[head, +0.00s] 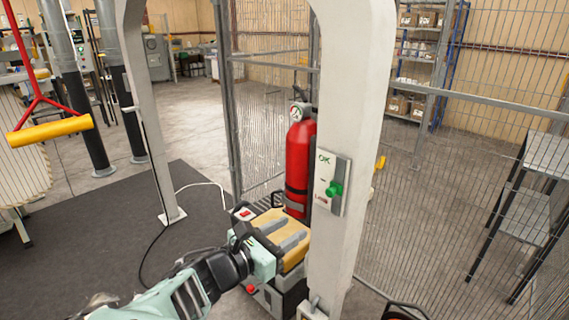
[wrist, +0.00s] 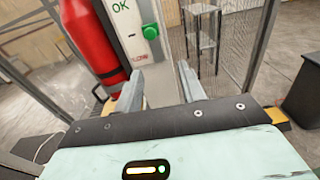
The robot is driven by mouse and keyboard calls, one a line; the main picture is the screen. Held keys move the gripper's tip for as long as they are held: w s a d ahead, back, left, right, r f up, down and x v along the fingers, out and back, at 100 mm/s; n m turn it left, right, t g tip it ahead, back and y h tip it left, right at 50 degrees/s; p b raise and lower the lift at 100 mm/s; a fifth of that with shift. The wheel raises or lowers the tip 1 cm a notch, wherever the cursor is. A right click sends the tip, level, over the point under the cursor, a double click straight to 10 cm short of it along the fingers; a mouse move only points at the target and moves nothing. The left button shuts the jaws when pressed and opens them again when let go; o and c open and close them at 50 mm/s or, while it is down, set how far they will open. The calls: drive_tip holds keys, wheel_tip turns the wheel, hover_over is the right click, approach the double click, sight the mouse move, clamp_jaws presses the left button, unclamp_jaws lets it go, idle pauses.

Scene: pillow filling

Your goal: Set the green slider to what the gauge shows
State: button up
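The green slider knob (head: 335,189) sits on a pale panel (head: 342,170) on the white post. The panel reads OK at the top, a dash in the middle and red LOW at the bottom. In the wrist view the knob (wrist: 151,32) appears about level with the dash. The round gauge (head: 295,114) tops the red cylinder (head: 299,160); its needle is too small to read. The gauge is out of the wrist view. My gripper (head: 295,227) is open and empty, left of and below the panel. Its fingers (wrist: 160,68) show apart, below the knob in the wrist view.
The white post (head: 345,90) carries the panel, beside wire mesh fencing (head: 480,150). A yellow-topped machine (head: 268,222) stands behind my gripper. A red hanger with a yellow bar (head: 50,131) hangs at left. A metal stand (head: 525,215) is at right.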

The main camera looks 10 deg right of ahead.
drive_tip(key=a+r, duration=0.1)
drive_tip(key=p, duration=0.6)
approach(329, 193)
drive_tip(key=shift+n+t, duration=0.3)
drive_tip(key=shift+t, duration=0.1)
drive_tip(key=x, duration=0.8)
drive_tip(key=shift+w+d, duration=0.1)
drive_tip(key=shift+d, duration=0.3)
drive_tip(key=shift+f+x, duration=0.2)
drive_tip(key=shift+x, duration=0.7)
